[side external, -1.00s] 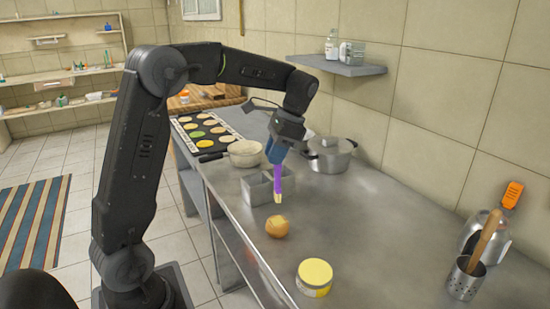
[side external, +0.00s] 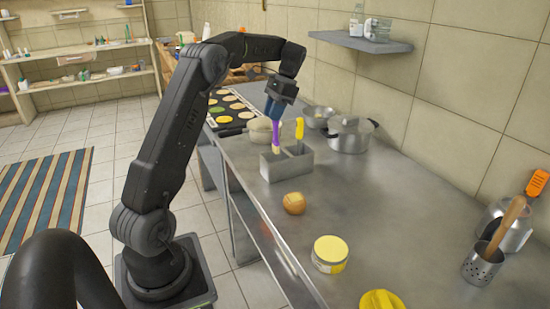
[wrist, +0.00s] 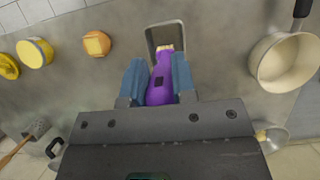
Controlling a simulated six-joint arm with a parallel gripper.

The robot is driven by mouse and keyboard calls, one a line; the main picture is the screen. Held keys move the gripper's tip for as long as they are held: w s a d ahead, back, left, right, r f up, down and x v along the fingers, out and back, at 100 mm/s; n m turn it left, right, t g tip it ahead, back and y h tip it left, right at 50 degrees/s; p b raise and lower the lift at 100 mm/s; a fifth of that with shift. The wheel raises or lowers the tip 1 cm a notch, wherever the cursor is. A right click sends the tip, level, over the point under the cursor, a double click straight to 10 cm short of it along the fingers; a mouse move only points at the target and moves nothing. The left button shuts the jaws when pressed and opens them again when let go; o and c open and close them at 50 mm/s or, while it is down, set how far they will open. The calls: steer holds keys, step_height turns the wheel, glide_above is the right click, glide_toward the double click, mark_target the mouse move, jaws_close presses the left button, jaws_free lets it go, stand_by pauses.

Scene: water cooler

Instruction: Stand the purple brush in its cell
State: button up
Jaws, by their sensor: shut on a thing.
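The purple brush (side external: 277,132) points bristles down, its pale tip at the opening of the left cell of the grey metal holder (side external: 290,171). I cannot tell whether the tip is just above the rim or slightly inside. My gripper (side external: 274,114) is shut on the brush's upper part. In the wrist view the purple brush (wrist: 161,82) lies between the blue fingers of my gripper (wrist: 159,76), with its tip over the open cell of the holder (wrist: 151,40).
An orange-brown round item (side external: 294,203) and a yellow-lidded tub (side external: 329,254) stand in front of the holder. A cream pan (side external: 261,130) and a lidded steel pot (side external: 351,134) stand behind it. The counter (side external: 390,220) to the right is mostly clear.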

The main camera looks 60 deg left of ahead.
mark_target(274, 142)
step_height(274, 142, down, 8)
steer(key=shift+f, duration=0.1)
stand_by(0.4)
steer(key=shift+f, duration=0.15)
steer(key=o, duration=0.9)
steer(key=shift+o, duration=0.2)
